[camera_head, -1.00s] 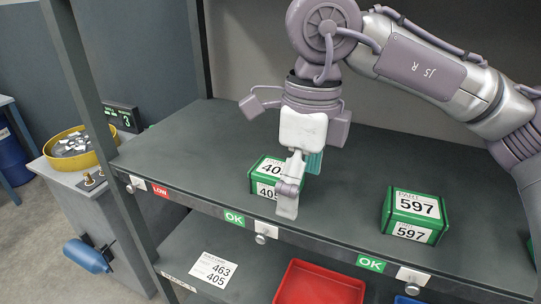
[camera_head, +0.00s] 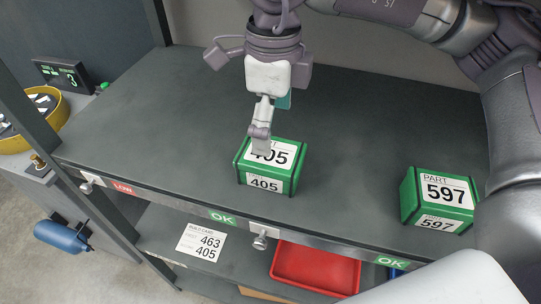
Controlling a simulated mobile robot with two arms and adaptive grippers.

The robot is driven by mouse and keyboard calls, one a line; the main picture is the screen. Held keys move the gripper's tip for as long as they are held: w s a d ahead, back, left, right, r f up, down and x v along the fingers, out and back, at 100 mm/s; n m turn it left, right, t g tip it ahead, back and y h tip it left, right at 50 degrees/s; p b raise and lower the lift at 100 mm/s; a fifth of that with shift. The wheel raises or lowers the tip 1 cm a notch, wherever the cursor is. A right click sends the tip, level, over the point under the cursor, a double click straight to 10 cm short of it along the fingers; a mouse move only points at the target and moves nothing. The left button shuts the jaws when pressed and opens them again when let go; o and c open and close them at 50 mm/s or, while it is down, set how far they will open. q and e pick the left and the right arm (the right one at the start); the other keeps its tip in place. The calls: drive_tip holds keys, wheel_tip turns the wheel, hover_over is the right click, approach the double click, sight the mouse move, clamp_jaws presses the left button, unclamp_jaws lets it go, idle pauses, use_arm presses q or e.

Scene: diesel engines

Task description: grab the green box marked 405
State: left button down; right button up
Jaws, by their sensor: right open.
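The green box marked 405 (camera_head: 270,167) sits on the dark grey upper shelf, near its front edge, with white labels on its top and front. My right gripper (camera_head: 262,140) comes down from above, its near finger in front of part of the box's top label. From this angle I cannot tell whether the finger touches the box. A teal part shows behind the near finger; the rest of the far finger is hidden. The gripper is open and not closed on the box. My left gripper is not in view.
Another green box, marked 597 (camera_head: 438,199), stands to the right on the same shelf (camera_head: 150,125). Below are a red tray (camera_head: 315,268) and a build card (camera_head: 201,242) reading 463 and 405. A yellow bowl (camera_head: 62,112) is at the left. The shelf's left part is clear.

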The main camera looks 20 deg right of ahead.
sight(273, 152)
wheel_tip(273, 152, down, 4)
drive_tip(key=shift+w+r+p, duration=0.1)
drive_tip(key=shift+p, duration=0.2)
drive_tip(key=shift+f+p, duration=0.4)
drive_tip(key=shift+f, duration=0.05)
drive_tip(key=f, duration=0.1)
drive_tip(key=f+p, duration=0.1)
drive_tip(key=f, duration=0.1)
drive_tip(key=shift+s+f+p, duration=0.3)
drive_tip(key=shift+p, duration=0.1)
drive_tip(key=shift+f, duration=0.5)
drive_tip(key=c, duration=1.3)
drive_tip(key=shift+w+r, duration=0.1)
drive_tip(key=shift+c, duration=0.8)
